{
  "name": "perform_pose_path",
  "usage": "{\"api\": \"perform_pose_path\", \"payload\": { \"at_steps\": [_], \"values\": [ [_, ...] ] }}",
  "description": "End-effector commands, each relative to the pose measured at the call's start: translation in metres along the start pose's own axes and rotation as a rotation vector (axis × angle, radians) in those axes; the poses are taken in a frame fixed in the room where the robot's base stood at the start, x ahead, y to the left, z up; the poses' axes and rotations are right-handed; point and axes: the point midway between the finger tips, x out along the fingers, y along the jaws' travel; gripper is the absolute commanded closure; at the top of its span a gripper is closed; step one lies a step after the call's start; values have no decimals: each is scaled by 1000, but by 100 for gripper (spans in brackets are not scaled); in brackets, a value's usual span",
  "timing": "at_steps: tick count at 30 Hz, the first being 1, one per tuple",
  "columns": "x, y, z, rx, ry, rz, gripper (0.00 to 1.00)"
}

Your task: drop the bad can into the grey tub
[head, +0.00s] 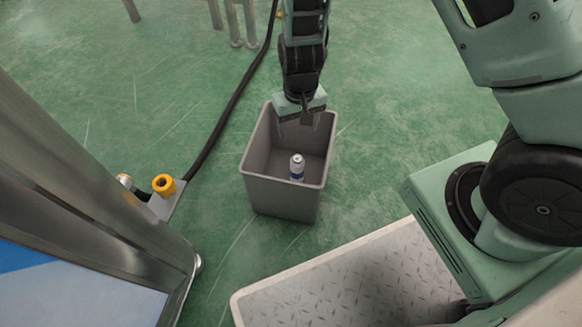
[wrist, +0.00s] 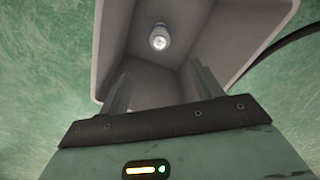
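The grey tub (head: 282,196) stands on the green floor, and its open top faces up. A white can with a blue band (head: 297,167) is inside the tub, roughly upright; I cannot tell whether it rests on the bottom. In the wrist view the can (wrist: 159,38) shows end-on, apart from my fingers, within the tub (wrist: 112,50). My gripper (head: 306,120) hangs over the far part of the tub's opening. In the wrist view my gripper (wrist: 163,82) has its two fingers spread with nothing between them.
A black hose (head: 232,104) runs along the floor left of the tub to a yellow fitting (head: 163,184). A metal frame (head: 95,190) stands at the left. Metal legs (head: 233,22) stand at the back. Green floor is clear right of the tub.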

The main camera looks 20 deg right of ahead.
Motion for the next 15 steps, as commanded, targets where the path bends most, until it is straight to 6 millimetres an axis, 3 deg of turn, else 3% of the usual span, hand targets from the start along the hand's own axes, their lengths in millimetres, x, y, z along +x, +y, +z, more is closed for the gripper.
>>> {"api": "perform_pose_path", "payload": {
  "at_steps": [8, 15],
  "values": [
    [-14, 0, 0, 0, 1, -1, 35],
    [-66, -1, -1, 0, 3, -1, 35]
  ]
}}
